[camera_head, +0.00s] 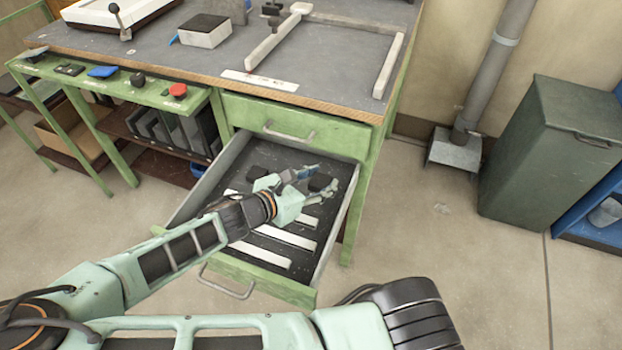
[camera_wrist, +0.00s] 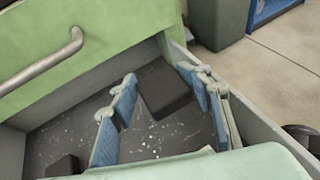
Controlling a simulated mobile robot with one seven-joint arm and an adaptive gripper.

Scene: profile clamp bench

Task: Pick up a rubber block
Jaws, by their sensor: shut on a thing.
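A dark rubber block (camera_wrist: 165,88) sits between the two blue-padded fingers of my gripper (camera_wrist: 160,108) in the wrist view. In the head view my gripper (camera_head: 318,182) reaches into the open drawer (camera_head: 258,273), and the same dark block (camera_head: 320,183) shows between its fingertips. My gripper is shut on it, low in the far right part of the drawer. I cannot tell whether the block touches the drawer floor. A second dark block (camera_head: 258,172) lies at the far left of the drawer; it also shows in the wrist view (camera_wrist: 63,166).
Several white strips (camera_head: 286,237) lie in the front part of the drawer. The closed green drawer front (camera_head: 290,125) with its handle (camera_wrist: 42,60) is just above. The drawer's right wall (camera_head: 340,215) is close to my gripper. A dark green bin (camera_head: 545,150) stands at right.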

